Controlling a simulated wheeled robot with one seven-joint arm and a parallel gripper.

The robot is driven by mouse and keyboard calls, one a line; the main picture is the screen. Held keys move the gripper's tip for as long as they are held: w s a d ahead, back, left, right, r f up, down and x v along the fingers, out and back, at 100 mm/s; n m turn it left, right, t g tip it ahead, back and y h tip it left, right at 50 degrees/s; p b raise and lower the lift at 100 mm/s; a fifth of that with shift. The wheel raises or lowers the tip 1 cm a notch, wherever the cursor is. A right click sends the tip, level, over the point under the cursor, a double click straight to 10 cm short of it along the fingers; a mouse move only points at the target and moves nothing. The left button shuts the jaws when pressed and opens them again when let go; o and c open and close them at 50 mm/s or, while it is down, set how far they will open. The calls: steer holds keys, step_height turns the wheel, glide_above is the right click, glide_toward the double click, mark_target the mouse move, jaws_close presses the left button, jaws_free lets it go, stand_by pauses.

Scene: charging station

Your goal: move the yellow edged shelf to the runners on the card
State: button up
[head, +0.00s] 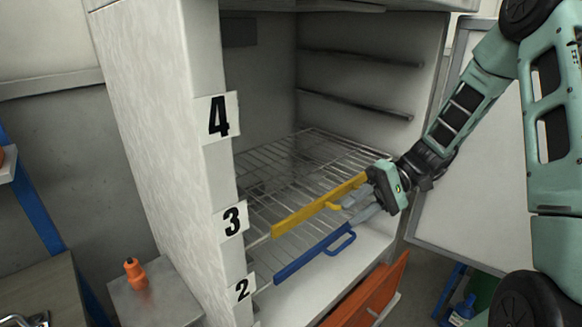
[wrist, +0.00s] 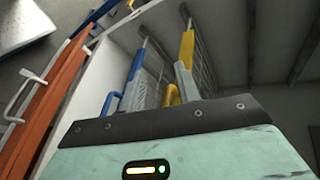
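The yellow edged shelf (head: 300,214) is a wire rack with a yellow front bar and a yellow loop handle. It lies in the cabinet level with the label 3 (head: 231,221). In the wrist view its yellow bar (wrist: 187,48) stands just beyond my gripper's body. My gripper (head: 352,211) is at the right part of the yellow bar, close to its handle. I cannot make out a readable card in either view.
A blue edged shelf (head: 300,258) sits just below, near label 2 (head: 242,289). Label 4 (head: 219,116) is higher, and bare runners (head: 355,105) show on the right inner wall above the shelves. An orange drawer (head: 372,296) juts out below. The open door (head: 470,215) stands right.

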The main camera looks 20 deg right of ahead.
mark_target(356, 182)
steer(key=w+d+f+m+t+y, duration=0.15)
steer(key=d+m+t, duration=0.35)
steer(key=d+t, duration=1)
steer(key=w+a+g+p, duration=0.1)
steer(key=w, duration=0.1)
steer(key=w+a+g+p, duration=0.1)
steer(key=w+a+p, duration=0.1)
steer(key=w+a+g+p, duration=0.1)
steer(key=w, duration=0.1)
steer(key=shift+w+a+g+h, duration=0.25)
steer(key=shift+g, duration=0.15)
steer(key=p+x, duration=0.3)
steer(key=x, duration=0.2)
steer(key=shift+w+a+r, duration=0.1)
steer(key=shift+w+a, duration=0.05)
steer(key=shift+w+a+p, duration=0.35)
steer(key=shift+w+a, duration=0.05)
steer(key=shift+a, duration=0.05)
jaws_close()
